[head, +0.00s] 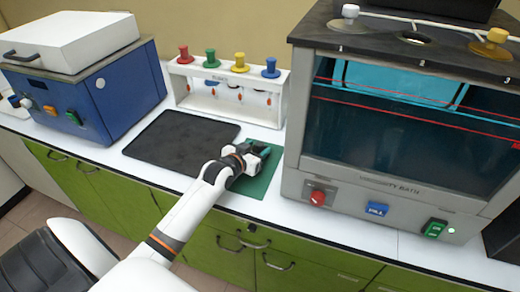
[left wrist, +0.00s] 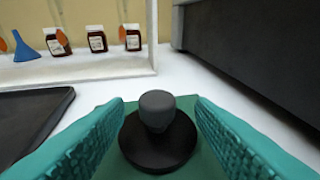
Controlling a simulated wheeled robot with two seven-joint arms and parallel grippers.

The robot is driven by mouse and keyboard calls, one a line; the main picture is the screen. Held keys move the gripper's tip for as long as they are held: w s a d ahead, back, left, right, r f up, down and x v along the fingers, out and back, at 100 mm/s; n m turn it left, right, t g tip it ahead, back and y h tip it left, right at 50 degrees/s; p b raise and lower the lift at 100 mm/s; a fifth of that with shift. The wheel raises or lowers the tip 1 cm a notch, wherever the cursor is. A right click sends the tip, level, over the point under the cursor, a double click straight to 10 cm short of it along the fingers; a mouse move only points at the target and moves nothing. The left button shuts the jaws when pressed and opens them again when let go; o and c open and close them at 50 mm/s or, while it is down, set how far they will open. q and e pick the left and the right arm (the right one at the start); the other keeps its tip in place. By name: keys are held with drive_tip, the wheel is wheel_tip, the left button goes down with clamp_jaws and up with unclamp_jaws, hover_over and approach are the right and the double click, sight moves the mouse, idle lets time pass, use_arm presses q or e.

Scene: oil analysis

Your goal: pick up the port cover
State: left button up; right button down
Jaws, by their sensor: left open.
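The port cover (left wrist: 158,145) is a black disc with a grey knob (left wrist: 157,103) on top. It sits on the green mat (head: 257,187), upright. My left gripper (head: 262,153) is open over the mat. In the left wrist view its teal fingers (left wrist: 159,108) stand either side of the port cover, with gaps to the knob. In the head view the gripper hides the cover. The viscosity bath (head: 340,185) has an open round port (head: 413,38) in its top, between a white knob (head: 350,11) and a yellow knob (head: 497,36). My right gripper is not seen.
A black tray (head: 180,142) lies left of the mat. A white rack (head: 279,100) with coloured plugs and small bottles stands behind. A blue instrument (head: 120,85) stands at the left. The bath wall is close on the right.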

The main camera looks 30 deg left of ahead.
sight(263, 144)
use_arm(q)
drive_tip(key=shift+x, duration=2.25)
drive_tip(key=shift+c, duration=0.3)
drive_tip(key=shift+a, duration=0.1)
drive_tip(key=c, duration=1)
